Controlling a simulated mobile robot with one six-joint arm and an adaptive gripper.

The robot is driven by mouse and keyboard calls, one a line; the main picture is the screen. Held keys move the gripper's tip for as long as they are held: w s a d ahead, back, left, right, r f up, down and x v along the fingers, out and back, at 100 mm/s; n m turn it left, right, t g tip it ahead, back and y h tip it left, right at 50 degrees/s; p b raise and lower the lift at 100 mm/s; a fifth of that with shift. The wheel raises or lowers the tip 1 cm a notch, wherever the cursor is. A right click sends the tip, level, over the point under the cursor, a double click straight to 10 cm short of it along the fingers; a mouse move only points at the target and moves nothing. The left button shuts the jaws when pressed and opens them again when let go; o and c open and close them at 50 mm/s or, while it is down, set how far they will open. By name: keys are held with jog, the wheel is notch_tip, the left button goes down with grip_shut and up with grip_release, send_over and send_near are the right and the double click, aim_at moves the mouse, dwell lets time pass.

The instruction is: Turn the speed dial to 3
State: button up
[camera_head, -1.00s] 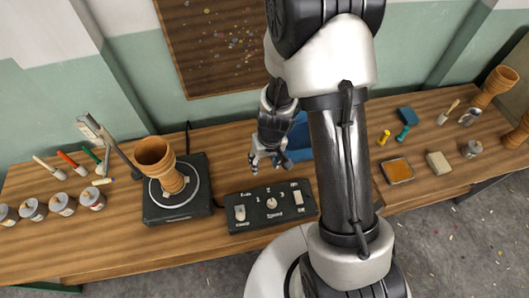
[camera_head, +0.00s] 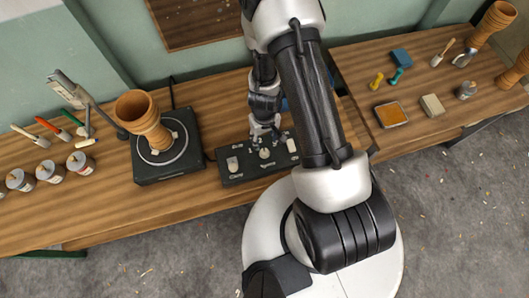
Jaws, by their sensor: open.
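The dark control box (camera_head: 231,178) lies on the workbench left of my arm. The speed dial (camera_head: 264,153) is a pale round knob in the middle of the box, with small marks around it. A light switch (camera_head: 232,163) sits at the box's left and another (camera_head: 291,146) at its right. My gripper (camera_head: 264,143) points down just above or at the dial, with its fingers open. I cannot tell whether the fingers touch the dial. The dial's pointer and numbers are too small or covered to read.
Left of the box, a turntable (camera_head: 145,172) carries a wooden goblet drum (camera_head: 137,112), with a lamp-like arm (camera_head: 67,90) behind it. An orange-topped tray (camera_head: 391,114) and a pale block (camera_head: 432,105) lie to the right.

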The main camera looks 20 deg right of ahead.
aim_at(265, 151)
notch_tip(265, 151, down, 11)
jog(key=b, duration=1)
jog(key=shift+r, duration=0.1)
jog(key=c, duration=1.1)
